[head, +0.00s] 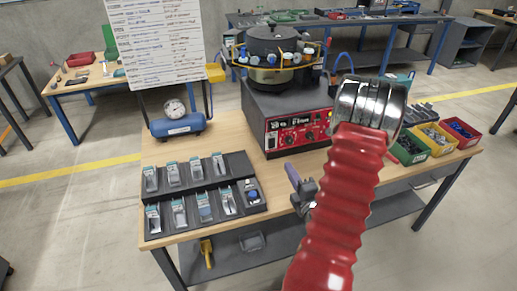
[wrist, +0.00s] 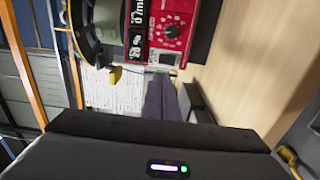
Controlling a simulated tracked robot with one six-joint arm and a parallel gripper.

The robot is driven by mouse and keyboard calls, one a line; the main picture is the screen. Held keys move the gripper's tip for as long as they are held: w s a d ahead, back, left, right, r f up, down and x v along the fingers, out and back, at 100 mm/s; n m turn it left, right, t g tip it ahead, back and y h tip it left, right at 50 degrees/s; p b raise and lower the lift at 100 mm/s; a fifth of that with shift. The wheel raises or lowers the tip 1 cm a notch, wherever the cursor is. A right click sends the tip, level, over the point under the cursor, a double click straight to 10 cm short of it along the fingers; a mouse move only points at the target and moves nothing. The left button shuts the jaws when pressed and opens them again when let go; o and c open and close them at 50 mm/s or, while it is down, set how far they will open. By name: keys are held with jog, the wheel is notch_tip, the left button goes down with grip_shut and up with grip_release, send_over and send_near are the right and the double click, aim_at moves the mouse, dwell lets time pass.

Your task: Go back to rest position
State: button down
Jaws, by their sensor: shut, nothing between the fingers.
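My gripper (head: 292,175) hangs in front of the bowl feeder's red panel (head: 293,132), near the table's front part, partly behind my red arm sleeve. Its purple-grey fingers also show in the wrist view (wrist: 160,98), pressed together with nothing between them. The bowl feeder (head: 276,62) stands at the back middle of the table (head: 228,124). In the wrist view, the red control panel with its black knob (wrist: 172,30) appears turned, at the top.
A black tray (head: 208,208) with several packaged items lies on the left. Green, yellow (head: 438,140) and red bins stand at the right. A blue tank with a gauge (head: 178,125) and a whiteboard (head: 157,40) stand behind. Bare tabletop lies between tray and feeder.

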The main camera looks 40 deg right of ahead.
jog(key=w+a+r+m+g+y, duration=0.25)
jog(key=w+a+r, duration=0.25)
jog(key=w, duration=0.4)
jog(key=w+a+r+m+g, duration=0.25)
jog(key=a+r, duration=0.35)
jog(key=a, duration=0.3)
jog(key=s+a+r+m+g+y, duration=0.2)
jog(key=s+a+r+m, duration=0.1)
jog(key=s+a, duration=0.6)
jog(key=s+a+r+m+g+y, duration=0.3)
jog(key=s+a, duration=0.6)
jog(key=a, duration=0.7)
jog(key=shift+a+r+m+g, duration=0.25)
jog(key=shift+r+m+g, duration=0.05)
jog(key=shift+r+m, duration=0.5)
